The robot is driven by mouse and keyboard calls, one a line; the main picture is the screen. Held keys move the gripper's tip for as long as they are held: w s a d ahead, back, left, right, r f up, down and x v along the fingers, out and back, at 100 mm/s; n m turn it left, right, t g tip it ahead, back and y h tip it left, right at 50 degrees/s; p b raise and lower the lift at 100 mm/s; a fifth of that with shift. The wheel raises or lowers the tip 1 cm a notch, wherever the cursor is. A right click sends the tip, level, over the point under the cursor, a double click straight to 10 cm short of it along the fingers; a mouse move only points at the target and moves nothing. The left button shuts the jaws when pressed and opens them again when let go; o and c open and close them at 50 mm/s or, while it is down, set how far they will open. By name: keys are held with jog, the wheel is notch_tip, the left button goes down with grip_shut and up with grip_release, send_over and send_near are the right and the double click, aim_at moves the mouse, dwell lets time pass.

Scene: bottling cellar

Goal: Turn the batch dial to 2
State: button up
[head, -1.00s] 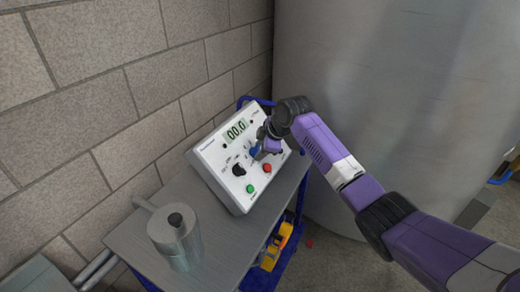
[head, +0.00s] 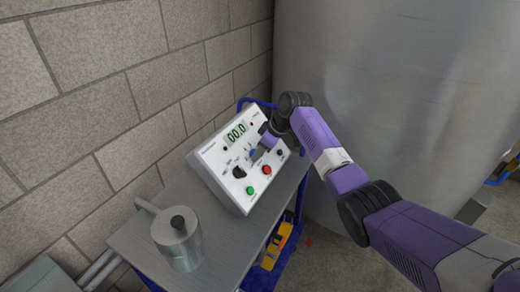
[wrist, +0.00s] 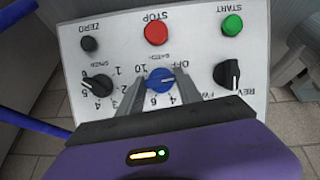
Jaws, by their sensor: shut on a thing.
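The batch dial (wrist: 160,78) is a blue knob on the white control box (head: 213,160), seen upside down in the wrist view. My gripper (wrist: 160,88) is shut on it, one grey finger on each side. The dial's pale pointer line points right in the wrist view, between OFF and 4. The number at that spot is hidden by the right finger. OFF, 10, 6 and 4 show around the dial. In the head view my gripper (head: 259,154) reaches onto the panel and partly covers the blue dial (head: 252,153). The display (head: 236,133) reads 00.0.
Black speed (wrist: 97,86) and direction (wrist: 227,74) knobs flank the dial. Red stop (wrist: 156,33), green start (wrist: 232,25) and black zero (wrist: 89,44) buttons are close by. A metal jug (head: 180,245) stands on the cart top (head: 218,240). A large tank (head: 400,80) is behind my arm.

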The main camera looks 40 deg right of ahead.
jog(key=shift+d+m+y, duration=0.1)
jog(key=shift+m+y, duration=0.6)
jog(key=shift+m, duration=1)
jog(key=o, duration=1.4)
jog(key=shift+b+v, duration=0.45)
jog(key=shift+v, duration=3.45)
jog(key=shift+w+d+r+m, duration=0.1)
jog(key=shift+w+d+m, duration=0.05)
jog(key=shift+w+m, duration=0.15)
